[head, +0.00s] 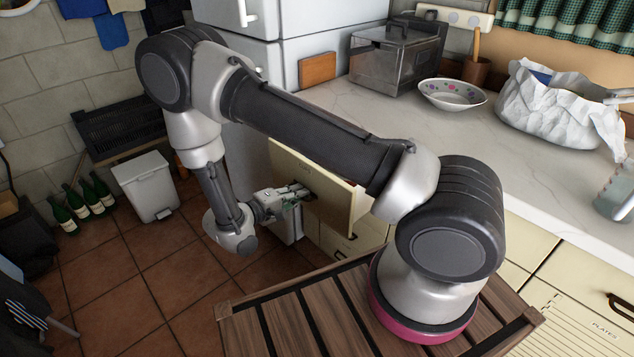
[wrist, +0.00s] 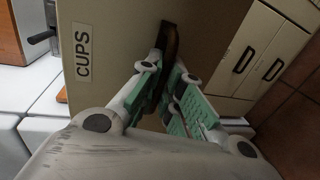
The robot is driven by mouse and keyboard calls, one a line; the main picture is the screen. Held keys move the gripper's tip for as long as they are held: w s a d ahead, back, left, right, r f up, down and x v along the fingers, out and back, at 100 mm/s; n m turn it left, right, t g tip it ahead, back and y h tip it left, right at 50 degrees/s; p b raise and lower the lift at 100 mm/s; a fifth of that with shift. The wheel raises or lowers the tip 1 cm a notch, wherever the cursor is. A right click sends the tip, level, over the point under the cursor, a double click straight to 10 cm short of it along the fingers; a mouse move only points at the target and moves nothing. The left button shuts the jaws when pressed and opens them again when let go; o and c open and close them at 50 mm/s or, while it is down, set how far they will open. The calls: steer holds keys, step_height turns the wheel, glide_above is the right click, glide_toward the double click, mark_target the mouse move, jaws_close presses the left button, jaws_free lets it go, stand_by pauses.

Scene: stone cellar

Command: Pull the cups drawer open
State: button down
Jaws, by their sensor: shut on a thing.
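The cups drawer (head: 320,186) is a cream drawer front under the counter, standing out from the cabinet face in the head view. In the wrist view its front (wrist: 118,52) carries a label (wrist: 83,52) reading CUPS. My gripper (head: 303,194) is at the drawer front, low between the cabinets and the floor. In the wrist view my gripper (wrist: 167,92) has its green-padded fingers shut on the dark drawer handle (wrist: 169,45). The fingers hide part of the handle. The inside of the drawer is mostly hidden by its front and my arm.
Other cream fronts with dark handles (wrist: 272,68) lie beside and below. A white pedal bin (head: 146,187) and several green bottles (head: 84,200) stand on the tiled floor at left. The white counter (head: 430,125) holds a bowl (head: 452,94) and a crumpled bag (head: 550,105).

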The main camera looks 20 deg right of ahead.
steer(key=f+v, duration=0.2)
steer(key=v, duration=1)
steer(key=shift+s+a+f, duration=0.15)
steer(key=shift+s+a, duration=0.05)
steer(key=shift+a, duration=0.3)
steer(key=c, duration=1.9)
jaws_free()
steer(key=shift+o, duration=0.2)
steer(key=v, duration=1.2)
